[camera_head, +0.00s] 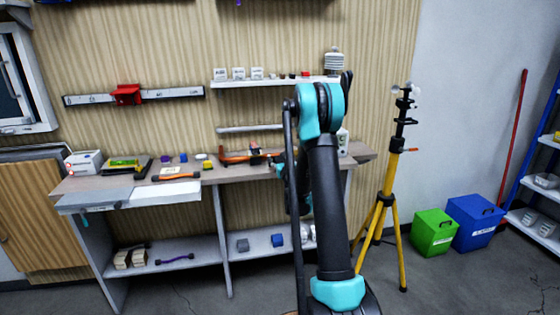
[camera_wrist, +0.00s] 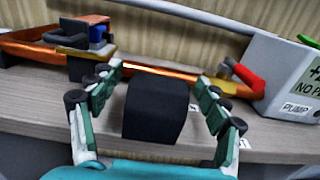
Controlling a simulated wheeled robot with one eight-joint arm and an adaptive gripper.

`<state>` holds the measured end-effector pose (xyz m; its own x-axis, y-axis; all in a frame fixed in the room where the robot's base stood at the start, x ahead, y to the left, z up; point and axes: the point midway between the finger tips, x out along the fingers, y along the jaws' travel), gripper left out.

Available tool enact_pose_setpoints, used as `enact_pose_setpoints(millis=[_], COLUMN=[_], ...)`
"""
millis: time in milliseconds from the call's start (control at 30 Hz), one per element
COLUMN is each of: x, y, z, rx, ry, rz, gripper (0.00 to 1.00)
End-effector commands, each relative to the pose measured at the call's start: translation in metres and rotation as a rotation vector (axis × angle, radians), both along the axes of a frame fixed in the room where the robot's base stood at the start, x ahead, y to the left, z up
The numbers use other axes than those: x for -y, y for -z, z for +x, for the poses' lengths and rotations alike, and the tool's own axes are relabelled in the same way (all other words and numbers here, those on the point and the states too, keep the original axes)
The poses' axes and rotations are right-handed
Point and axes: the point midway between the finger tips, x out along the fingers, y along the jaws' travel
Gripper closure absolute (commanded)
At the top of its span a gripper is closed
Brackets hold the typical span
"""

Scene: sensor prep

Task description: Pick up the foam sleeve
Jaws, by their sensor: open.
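The foam sleeve (camera_wrist: 153,108) appears in the wrist view as a dark, rounded block on the grey worktop, near the middle of the picture. My gripper (camera_wrist: 160,75) is open, with one green-and-black finger to the left of the sleeve and the other to its right. A gap shows on each side, so neither finger visibly grips it. In the head view my arm covers most of the gripper, and I cannot make out the sleeve there.
Behind the sleeve lies an orange bar (camera_wrist: 40,52) with a clamp-like piece at left. A grey box labelled PUMP (camera_wrist: 280,85) stands at right, with a red-handled part beside it. The workbench (camera_head: 228,178) holds several items at left; a yellow tripod (camera_head: 385,195) stands at right.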

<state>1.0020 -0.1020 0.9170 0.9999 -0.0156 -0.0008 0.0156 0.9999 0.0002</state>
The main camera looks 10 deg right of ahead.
Motion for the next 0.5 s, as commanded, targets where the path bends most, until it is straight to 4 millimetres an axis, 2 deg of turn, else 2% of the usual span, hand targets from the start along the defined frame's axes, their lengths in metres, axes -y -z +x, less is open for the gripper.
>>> enact_pose_setpoints(millis=[200, 500], x=[-0.0002, -0.0002], y=[-0.0001, -0.0001], z=[-0.0001, 0.0], rx=[0.0, 0.0], ry=[0.0, 0.0], rz=[0.0, 0.0], gripper=[0.25, 0.63])
